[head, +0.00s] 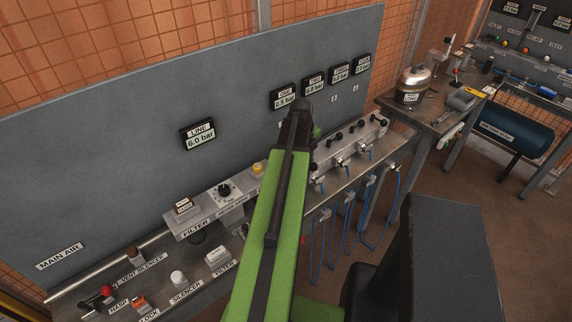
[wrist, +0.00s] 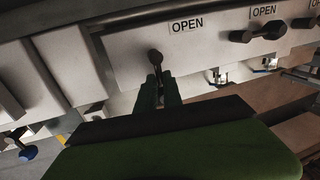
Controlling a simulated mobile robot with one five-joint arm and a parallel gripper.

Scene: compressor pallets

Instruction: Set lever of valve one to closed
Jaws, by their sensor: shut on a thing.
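In the wrist view, my gripper (wrist: 159,82) has its two fingers closed around the lower end of a dark lever (wrist: 155,58). This is the leftmost lever in that view on a pale valve block (wrist: 132,42), consistent with valve one. The lever points down from its pivot, below and left of an OPEN label (wrist: 186,25). The neighbouring lever (wrist: 256,34) lies sideways under its own OPEN label. In the head view, my arm hides the gripper and this lever. The display ONE (head: 284,97) reads about 0.5 bar.
The LINE display (head: 200,134) reads 6.0 bar on the grey panel. Several more levers (head: 360,125) stand to the right along the block, with blue hoses (head: 346,215) below. A regulator knob (head: 224,190) and a yellow part (head: 258,168) are left of my arm.

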